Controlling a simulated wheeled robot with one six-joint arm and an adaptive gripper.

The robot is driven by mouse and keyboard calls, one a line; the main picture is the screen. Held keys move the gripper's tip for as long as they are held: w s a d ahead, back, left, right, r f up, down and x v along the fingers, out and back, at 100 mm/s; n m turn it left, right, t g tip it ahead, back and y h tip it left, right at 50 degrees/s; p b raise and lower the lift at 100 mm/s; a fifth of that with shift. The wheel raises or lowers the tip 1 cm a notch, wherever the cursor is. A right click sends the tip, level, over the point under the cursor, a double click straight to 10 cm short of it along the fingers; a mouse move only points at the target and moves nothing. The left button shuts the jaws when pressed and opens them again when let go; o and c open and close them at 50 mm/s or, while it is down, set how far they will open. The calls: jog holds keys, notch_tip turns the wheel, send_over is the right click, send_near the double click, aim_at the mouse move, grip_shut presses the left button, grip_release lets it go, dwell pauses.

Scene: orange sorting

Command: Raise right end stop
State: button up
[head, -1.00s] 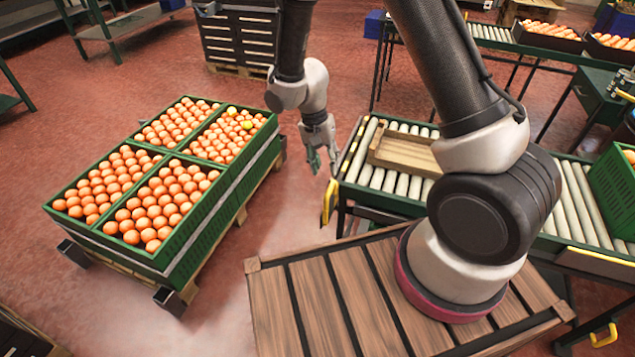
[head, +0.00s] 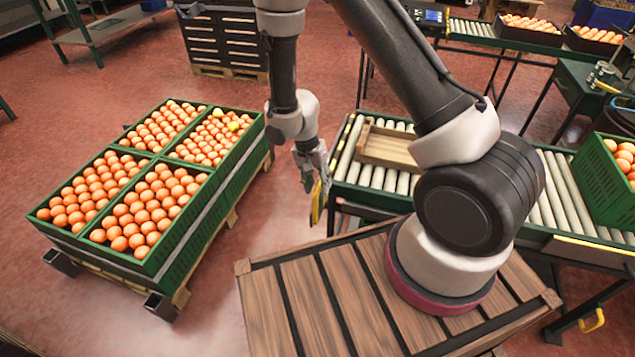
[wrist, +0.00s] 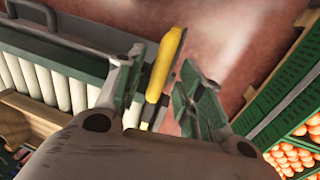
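A yellow end-stop handle (head: 317,203) hangs at the left end of the roller conveyor, beside my gripper (head: 308,180). In the wrist view the same yellow handle (wrist: 163,65) shows between the two fingers of my gripper (wrist: 160,78), lengthwise along the gap. The fingers are apart and nothing is clamped between them. I cannot tell whether either finger touches the handle. My gripper points down and partly hides the handle in the head view. Another yellow handle (head: 592,321) sits low at the conveyor's right.
A wooden tray (head: 388,148) lies on the conveyor rollers (head: 560,195). A green crate (head: 598,180) of oranges stands on its right. Stacked green crates (head: 190,235) of oranges on a pallet stand left of my gripper. Open red floor lies between.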

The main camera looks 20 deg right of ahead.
grip_shut()
notch_tip(320, 180, up, 8)
jog(key=shift+w+f, duration=0.1)
jog(key=shift+f, duration=0.15)
jog(key=shift+o, duration=0.3)
grip_release()
notch_tip(320, 180, up, 12)
jog(key=w+a, duration=0.1)
jog(key=shift+a+f, duration=0.15)
jog(key=shift+a, duration=0.25)
